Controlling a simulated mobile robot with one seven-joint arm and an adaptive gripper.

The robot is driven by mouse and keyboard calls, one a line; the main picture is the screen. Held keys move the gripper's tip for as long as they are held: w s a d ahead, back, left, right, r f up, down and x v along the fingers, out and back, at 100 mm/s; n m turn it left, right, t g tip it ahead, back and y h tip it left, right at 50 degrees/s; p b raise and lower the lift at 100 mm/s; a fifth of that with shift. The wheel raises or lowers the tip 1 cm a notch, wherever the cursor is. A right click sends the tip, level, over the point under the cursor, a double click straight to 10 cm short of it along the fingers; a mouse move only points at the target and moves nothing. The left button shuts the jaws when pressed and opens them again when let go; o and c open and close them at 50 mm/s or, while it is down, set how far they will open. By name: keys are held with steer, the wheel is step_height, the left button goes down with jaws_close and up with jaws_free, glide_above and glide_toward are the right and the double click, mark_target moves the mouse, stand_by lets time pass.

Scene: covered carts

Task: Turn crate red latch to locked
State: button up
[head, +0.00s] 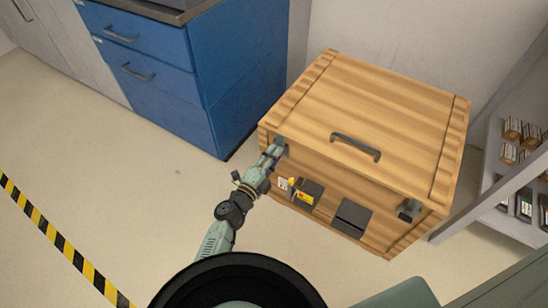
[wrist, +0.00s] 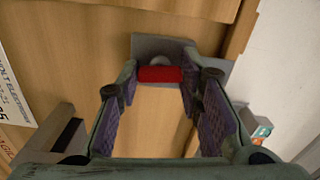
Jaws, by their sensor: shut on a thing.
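The wooden crate (head: 360,108) stands on the floor with its lid down. My gripper (head: 275,150) is at the upper left of the crate's front face, just under the lid edge. In the wrist view, my gripper (wrist: 160,84) is shut on the red latch (wrist: 160,74), with one finger at each end of it. The red latch lies across the view, in front of a grey mounting plate (wrist: 216,70) on the wood. In the head view the red part is hidden by my gripper.
A second grey latch fitting (head: 408,209) is at the crate's front right. A dark handle (head: 356,147) is on the lid. Blue drawers (head: 165,75) stand left, a shelf (head: 515,185) right. Open floor lies left of the crate.

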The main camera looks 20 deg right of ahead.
stand_by(0.5)
steer(key=o, duration=1.2)
steer(key=shift+c, duration=0.2)
steer(key=v, duration=1.2)
